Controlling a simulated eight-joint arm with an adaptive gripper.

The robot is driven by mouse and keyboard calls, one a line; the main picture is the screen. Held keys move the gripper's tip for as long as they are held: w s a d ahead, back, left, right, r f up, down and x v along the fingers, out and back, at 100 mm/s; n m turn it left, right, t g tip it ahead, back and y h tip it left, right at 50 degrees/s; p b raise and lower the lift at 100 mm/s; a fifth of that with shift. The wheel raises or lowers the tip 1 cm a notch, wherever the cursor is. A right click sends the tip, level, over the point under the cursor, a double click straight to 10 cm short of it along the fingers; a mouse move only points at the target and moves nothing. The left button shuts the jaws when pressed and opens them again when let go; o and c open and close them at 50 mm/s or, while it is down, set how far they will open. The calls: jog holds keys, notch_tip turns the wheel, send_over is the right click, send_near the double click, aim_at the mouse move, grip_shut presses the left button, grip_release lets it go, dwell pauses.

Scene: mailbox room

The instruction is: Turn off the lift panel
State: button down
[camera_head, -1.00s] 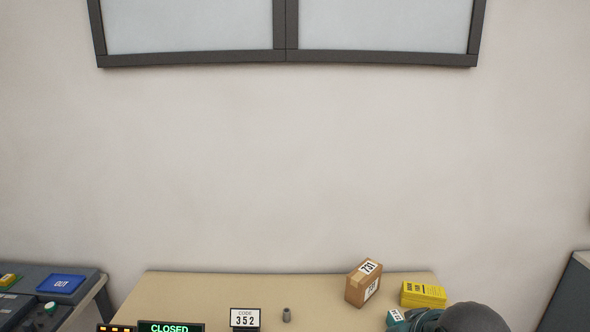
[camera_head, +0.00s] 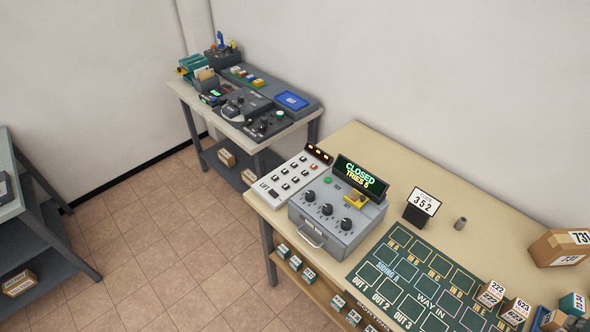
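The lift panel (camera_head: 284,188) is a pale, sloped panel marked LIFT at the left end of the tan table. It carries rows of small dark switches or buttons, too small to tell their positions. A dark strip with orange lights (camera_head: 318,153) stands at its far end and appears lit. A grey box with three black knobs (camera_head: 327,210) stands just right of the panel. My gripper is not in view.
A display reading CLOSED, TRIES 5 (camera_head: 361,177) tops the grey box. A code card 352 (camera_head: 424,203), a green sorting mat (camera_head: 385,297) and several parcels lie rightward. A second table (camera_head: 232,130) holds devices. Tiled floor (camera_head: 150,240) is open at left.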

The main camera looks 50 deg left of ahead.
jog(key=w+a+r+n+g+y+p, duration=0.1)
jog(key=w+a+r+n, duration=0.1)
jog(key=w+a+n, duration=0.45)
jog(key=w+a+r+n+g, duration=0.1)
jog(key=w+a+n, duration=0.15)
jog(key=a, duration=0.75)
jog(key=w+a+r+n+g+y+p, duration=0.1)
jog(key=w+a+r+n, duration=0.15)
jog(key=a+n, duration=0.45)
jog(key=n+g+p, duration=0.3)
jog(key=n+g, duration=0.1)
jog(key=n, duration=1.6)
send_over(272, 192)
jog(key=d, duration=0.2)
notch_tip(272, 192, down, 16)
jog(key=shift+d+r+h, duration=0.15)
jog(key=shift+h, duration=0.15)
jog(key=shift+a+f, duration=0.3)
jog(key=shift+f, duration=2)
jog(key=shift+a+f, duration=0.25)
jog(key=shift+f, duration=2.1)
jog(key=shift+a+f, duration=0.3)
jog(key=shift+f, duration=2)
